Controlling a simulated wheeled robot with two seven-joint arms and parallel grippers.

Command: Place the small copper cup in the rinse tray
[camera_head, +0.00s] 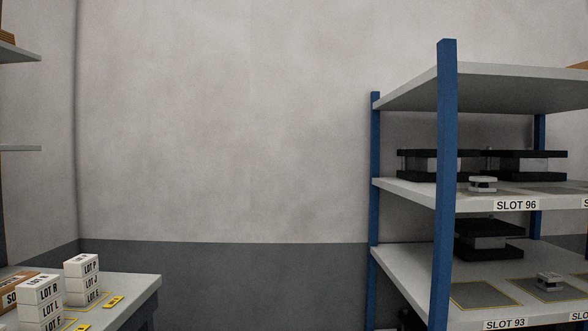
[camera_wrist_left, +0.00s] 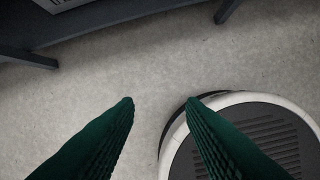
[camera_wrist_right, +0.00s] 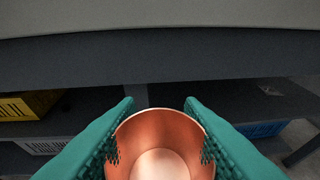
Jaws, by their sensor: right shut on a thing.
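A small copper cup (camera_wrist_right: 160,128) is held between the green fingers of my right gripper (camera_wrist_right: 158,110) in the right wrist view. Its open top faces the camera and its inside looks empty. My left gripper (camera_wrist_left: 160,101) is open and empty in the left wrist view, with bare floor between its fingertips. Neither gripper shows in the head view. The rinse tray is not visible in any view.
A blue-post shelf rack (camera_head: 446,180) with dark devices stands at the right. A table (camera_head: 135,290) with white lot boxes (camera_head: 81,278) is at the lower left. In the right wrist view a grey table edge (camera_wrist_right: 160,58) crosses beyond the cup, with a yellow crate (camera_wrist_right: 28,105) below.

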